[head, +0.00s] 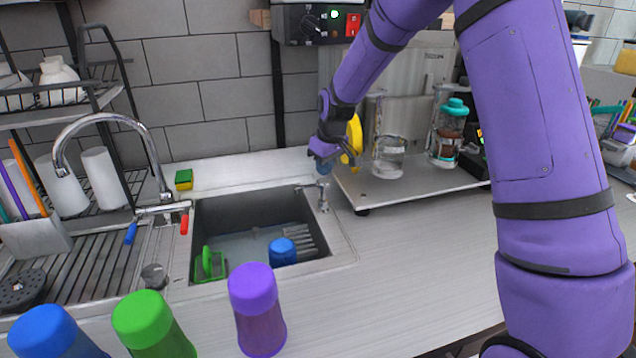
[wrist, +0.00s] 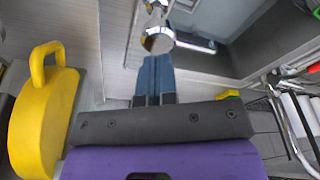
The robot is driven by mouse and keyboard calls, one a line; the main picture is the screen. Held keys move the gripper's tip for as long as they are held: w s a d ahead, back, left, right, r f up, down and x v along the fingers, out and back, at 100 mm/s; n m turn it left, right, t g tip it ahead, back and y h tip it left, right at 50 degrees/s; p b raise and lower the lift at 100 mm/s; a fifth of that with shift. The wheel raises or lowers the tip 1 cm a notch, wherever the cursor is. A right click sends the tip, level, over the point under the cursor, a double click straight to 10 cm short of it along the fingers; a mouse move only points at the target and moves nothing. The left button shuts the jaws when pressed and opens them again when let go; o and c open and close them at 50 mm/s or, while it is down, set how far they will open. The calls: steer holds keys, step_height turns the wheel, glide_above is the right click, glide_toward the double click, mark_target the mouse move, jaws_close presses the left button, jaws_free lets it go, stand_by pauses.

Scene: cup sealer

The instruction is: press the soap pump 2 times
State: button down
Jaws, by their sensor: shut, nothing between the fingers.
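The soap pump (head: 322,197) is a small metal dispenser standing at the right rim of the sink, with its spout pointing left. In the wrist view its shiny metal head (wrist: 157,40) lies just beyond my fingertips. My gripper (head: 323,168) is above the pump and points down, its blue fingers together with nothing between them. The closed fingers also show in the wrist view (wrist: 154,62). I cannot tell whether the fingertips touch the pump head.
The sink (head: 345,245) holds a blue cup (head: 282,252) and a green item (head: 207,263). A yellow item with a handle (wrist: 45,110) is close beside my gripper. A glass (head: 388,158) stands on the raised tray at right. Several bottles stand at the front edge.

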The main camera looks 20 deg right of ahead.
mark_target(324, 181)
stand_by(0.4)
steer(key=shift+f, duration=1.9)
steer(key=shift+r, duration=1.9)
steer(key=shift+f, duration=0.1)
steer(key=shift+f, duration=1.8)
steer(key=shift+r, duration=1.85)
